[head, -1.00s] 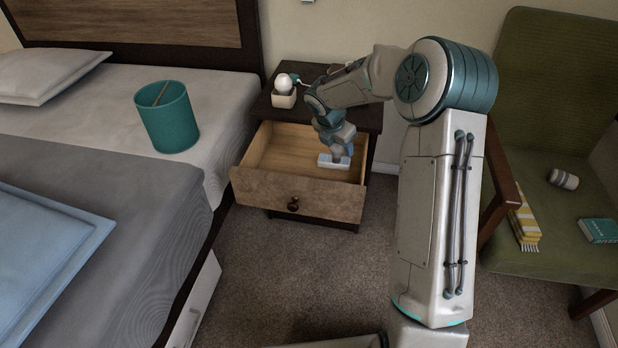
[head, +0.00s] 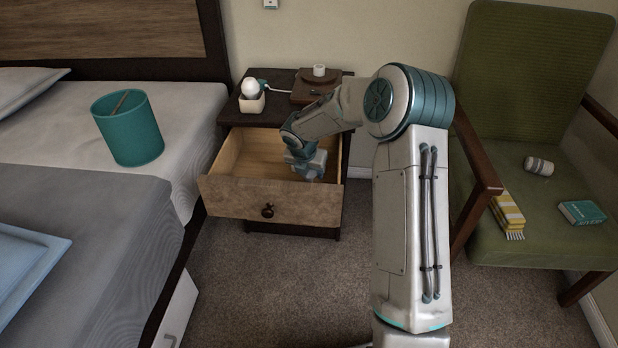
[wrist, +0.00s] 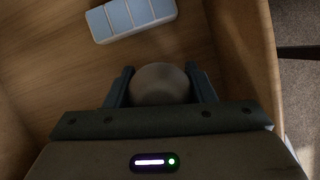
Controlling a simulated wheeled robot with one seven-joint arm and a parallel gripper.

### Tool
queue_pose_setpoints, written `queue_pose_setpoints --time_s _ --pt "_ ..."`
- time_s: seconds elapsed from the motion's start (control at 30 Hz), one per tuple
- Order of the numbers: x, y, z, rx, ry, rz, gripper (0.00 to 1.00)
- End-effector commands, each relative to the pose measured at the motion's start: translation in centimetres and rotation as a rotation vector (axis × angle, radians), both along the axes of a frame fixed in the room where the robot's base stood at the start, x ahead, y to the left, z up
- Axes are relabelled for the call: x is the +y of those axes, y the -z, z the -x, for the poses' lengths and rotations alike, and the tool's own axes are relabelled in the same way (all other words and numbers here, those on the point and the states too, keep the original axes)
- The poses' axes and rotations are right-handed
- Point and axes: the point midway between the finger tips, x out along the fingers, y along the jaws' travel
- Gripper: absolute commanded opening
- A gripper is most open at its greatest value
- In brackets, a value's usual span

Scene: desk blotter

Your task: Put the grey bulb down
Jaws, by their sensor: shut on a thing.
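The grey bulb (wrist: 160,83) is between the two fingers of my gripper (wrist: 160,74) in the wrist view, and the gripper is shut on it. My gripper (head: 309,172) is down inside the open wooden drawer (head: 262,160) of the nightstand in the head view. The bulb is hidden behind the gripper there. The drawer floor (wrist: 50,75) lies under the bulb in the wrist view. I cannot tell whether the bulb touches it.
A pale blue and white segmented box (wrist: 131,18) lies in the drawer, apart from the bulb. The drawer's side wall (wrist: 257,60) is to the right.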

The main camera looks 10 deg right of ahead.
Motion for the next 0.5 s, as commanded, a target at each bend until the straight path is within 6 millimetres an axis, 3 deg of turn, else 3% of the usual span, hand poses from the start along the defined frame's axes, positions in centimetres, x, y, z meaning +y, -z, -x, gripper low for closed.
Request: queue_pose_setpoints --time_s 0.07,0.43,0.47,0.5 --pt "0.03 1.07 -0.02 0.000 -0.002 0.001 0.31" --pt "0.00 1.26 0.00 0.000 -0.001 0.002 0.31" --pt "0.00 1.20 -0.01 0.000 0.000 0.001 0.58" --pt "-0.02 1.18 -0.01 0.000 0.000 0.001 0.69"
